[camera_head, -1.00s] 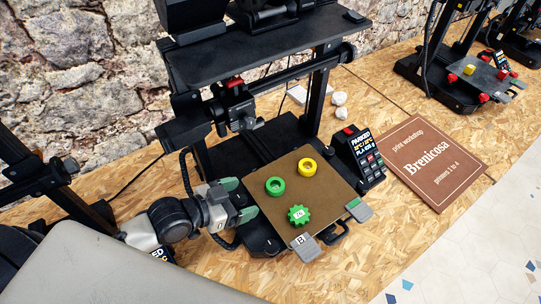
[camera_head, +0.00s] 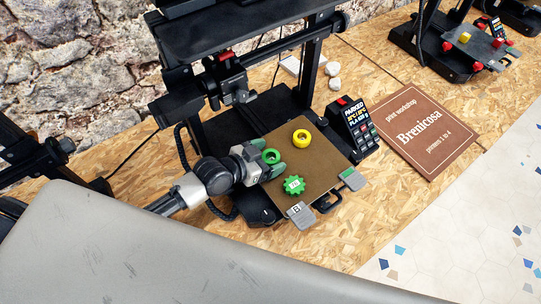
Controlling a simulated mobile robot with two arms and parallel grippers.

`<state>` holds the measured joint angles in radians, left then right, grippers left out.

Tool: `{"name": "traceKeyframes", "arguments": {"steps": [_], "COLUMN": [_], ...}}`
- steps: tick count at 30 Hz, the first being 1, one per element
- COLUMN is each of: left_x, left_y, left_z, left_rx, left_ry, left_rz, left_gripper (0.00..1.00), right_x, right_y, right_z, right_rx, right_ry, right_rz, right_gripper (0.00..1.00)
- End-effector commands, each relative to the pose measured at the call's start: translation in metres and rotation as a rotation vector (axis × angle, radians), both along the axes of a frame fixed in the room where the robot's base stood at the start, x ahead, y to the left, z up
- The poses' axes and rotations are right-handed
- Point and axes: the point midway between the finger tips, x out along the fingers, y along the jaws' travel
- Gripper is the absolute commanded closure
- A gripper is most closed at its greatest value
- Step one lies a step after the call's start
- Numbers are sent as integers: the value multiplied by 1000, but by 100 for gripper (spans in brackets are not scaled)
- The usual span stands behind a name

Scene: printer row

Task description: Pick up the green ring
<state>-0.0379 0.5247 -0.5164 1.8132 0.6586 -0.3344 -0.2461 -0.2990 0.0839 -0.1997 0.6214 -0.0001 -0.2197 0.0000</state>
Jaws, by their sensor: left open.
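The green ring (camera_head: 271,156) lies on the brown print bed (camera_head: 313,171) of the near printer, at its left edge. My left gripper (camera_head: 269,162) reaches in from the left, with its green-tipped fingers open around the ring, one on the far side and one on the near side. I cannot tell whether either finger touches it. My right gripper is not in view.
A yellow ring (camera_head: 302,138) and a green gear-shaped piece (camera_head: 294,185) lie on the same bed. The printer frame and print head (camera_head: 236,90) stand behind and above. A control box (camera_head: 354,127) stands right of the bed. A brown sign (camera_head: 420,133) lies further right.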

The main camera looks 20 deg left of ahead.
Motion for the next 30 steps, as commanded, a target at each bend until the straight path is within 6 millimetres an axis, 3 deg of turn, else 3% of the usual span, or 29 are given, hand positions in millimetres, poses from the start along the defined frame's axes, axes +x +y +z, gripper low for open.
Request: {"name": "traceKeyframes", "arguments": {"steps": [7, 17, 30], "left_x": [0, 0, 0], "left_y": [-1, 0, 1], "left_z": [-3, -4, 6], "left_rx": [4, 6, 6], "left_ry": [4, 7, 4], "left_rz": [-1, 0, 0], "left_gripper": [19, 69, 70], "right_x": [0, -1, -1], "right_y": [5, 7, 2], "right_z": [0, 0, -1], "right_rx": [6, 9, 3], "right_ry": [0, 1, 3], "right_rz": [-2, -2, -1], "right_gripper": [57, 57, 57]}}
